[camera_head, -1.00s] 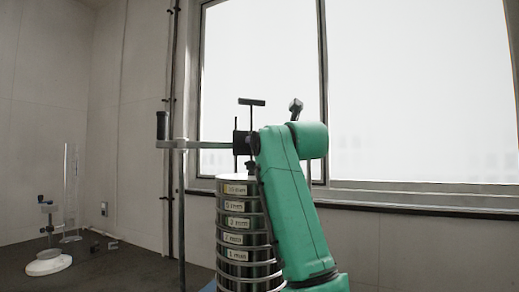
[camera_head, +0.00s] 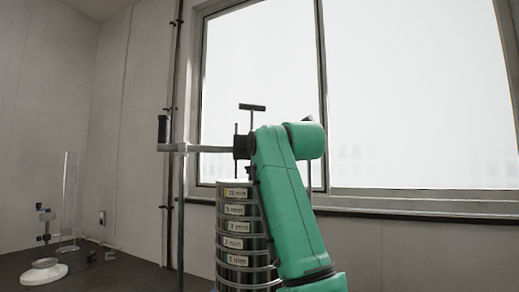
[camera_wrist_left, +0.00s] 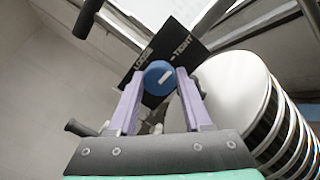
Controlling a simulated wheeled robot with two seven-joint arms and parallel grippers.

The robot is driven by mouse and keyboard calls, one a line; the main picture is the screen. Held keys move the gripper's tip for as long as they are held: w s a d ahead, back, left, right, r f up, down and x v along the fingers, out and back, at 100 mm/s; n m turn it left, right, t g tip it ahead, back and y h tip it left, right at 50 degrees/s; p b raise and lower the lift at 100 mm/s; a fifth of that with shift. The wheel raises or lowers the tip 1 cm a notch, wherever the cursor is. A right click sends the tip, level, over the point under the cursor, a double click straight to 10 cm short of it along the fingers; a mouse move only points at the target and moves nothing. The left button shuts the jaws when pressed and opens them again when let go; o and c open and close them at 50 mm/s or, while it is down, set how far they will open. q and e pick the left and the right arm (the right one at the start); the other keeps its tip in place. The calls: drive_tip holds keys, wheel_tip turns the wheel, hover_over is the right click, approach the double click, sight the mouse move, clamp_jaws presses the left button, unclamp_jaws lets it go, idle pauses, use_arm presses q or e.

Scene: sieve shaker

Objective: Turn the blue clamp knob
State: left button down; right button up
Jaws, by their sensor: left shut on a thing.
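The blue clamp knob (camera_wrist_left: 158,76) is round with a white pointer mark and shows in the left wrist view. It sits in front of a black plate (camera_wrist_left: 165,50) lettered LOOSE and TIGHT; the pointer slants up and right, toward the TIGHT side. My left gripper (camera_wrist_left: 160,84) has its two pale purple fingers on either side of the knob, shut on it. In the head view my green arm hides the knob and the fingers. My right gripper is not in view.
The sieve stack (camera_head: 236,228) with labelled rings stands below the clamp. A crossbar (camera_head: 205,148) runs from an upright rod (camera_head: 181,220) to the clamp, with a T-handle (camera_head: 252,107) above. A white-based stand (camera_head: 44,272) and clear cylinder (camera_head: 69,195) are far left.

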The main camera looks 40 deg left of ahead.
use_arm(q)
drive_tip(key=shift+r, duration=0.15)
drive_tip(key=shift+c, duration=1.7)
unclamp_jaws()
drive_tip(key=shift+s+d+f, duration=0.1)
drive_tip(key=shift+d+f, duration=0.1)
drive_tip(key=shift+d, duration=0.1)
drive_tip(key=b+v, duration=0.4)
drive_tip(key=v, duration=1)
drive_tip(key=shift+b, duration=0.4)
drive_tip(key=shift+s+r, duration=0.1)
drive_tip(key=shift+r, duration=0.1)
